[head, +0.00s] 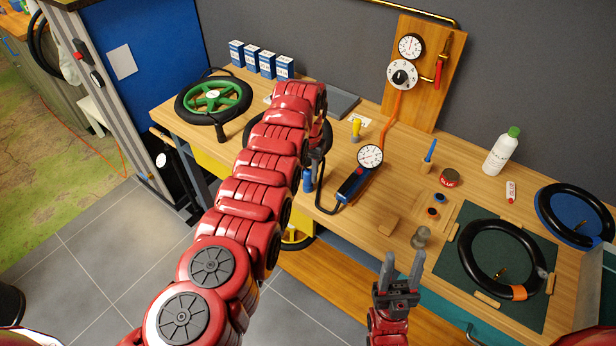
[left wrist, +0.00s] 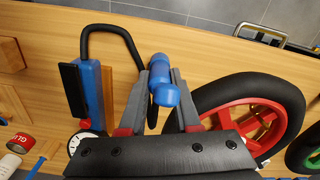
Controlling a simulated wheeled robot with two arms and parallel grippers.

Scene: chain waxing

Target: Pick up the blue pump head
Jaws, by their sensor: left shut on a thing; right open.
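The blue pump head (left wrist: 163,92) is between the two grey fingers of my left gripper (left wrist: 162,98) in the left wrist view. The fingers are shut on it. A black hose (left wrist: 112,28) curves beside it towards the blue inflator body (left wrist: 90,88). In the head view the pump head (head: 308,184) shows as a small blue piece by the bench's front edge, and my red left arm covers most of that gripper. The inflator (head: 355,184) with its round gauge lies on the bench to the right. My right gripper (head: 400,272) is open and empty in front of the bench.
A red-rimmed wheel (left wrist: 247,115) lies close beside the left gripper. A green-rimmed wheel (head: 214,96) is at the bench's left end. A tyre (head: 502,258) lies on a green mat at the right.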

